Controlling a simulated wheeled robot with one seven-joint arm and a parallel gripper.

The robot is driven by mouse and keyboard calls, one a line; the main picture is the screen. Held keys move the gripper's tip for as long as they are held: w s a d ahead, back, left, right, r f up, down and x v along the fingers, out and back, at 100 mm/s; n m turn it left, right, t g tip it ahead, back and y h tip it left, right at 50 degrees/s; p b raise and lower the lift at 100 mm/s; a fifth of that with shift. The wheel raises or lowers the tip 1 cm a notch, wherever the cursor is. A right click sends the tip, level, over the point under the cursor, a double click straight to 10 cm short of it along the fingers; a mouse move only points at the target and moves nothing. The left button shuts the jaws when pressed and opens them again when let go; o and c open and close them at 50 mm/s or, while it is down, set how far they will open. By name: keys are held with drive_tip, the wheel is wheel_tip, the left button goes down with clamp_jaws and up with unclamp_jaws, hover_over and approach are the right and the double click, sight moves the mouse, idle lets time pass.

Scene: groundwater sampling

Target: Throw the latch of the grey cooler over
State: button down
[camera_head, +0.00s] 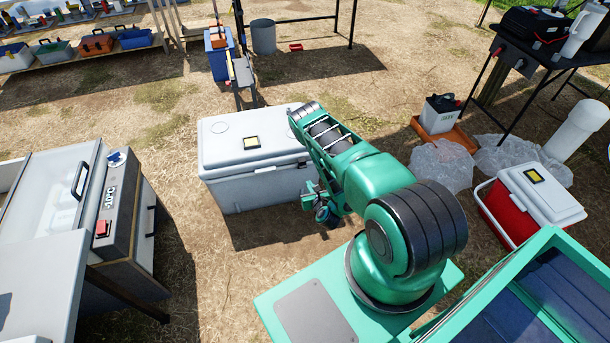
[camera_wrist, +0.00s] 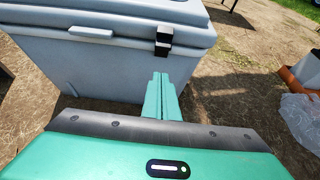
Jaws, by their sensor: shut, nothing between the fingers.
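The grey cooler (camera_head: 240,165) stands on the ground in the middle of the head view, its lid closed with a yellow-and-black label on top. In the wrist view the cooler (camera_wrist: 110,65) fills the upper left, with a grey handle (camera_wrist: 90,32) on its front. Its black latch (camera_wrist: 163,40) sits at the lid seam near the right end of the front face; my arm hides it in the head view. My gripper (camera_wrist: 161,78) is shut and empty, its green fingertips just below and in front of the latch. A gap between fingertips and cooler is hard to judge.
A red cooler with white lid (camera_head: 525,200) stands at right. Clear plastic bags (camera_head: 440,165) lie beside an orange tray (camera_head: 445,133) holding a battery. A white bench unit (camera_head: 45,200) is at left. Bare dry ground lies before the grey cooler.

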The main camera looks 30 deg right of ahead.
sight(302, 166)
drive_tip(key=w+d, duration=0.2)
drive_tip(key=w, duration=0.5)
drive_tip(key=shift+w+d+f, duration=0.2)
idle(0.4)
drive_tip(key=shift+d, duration=0.1)
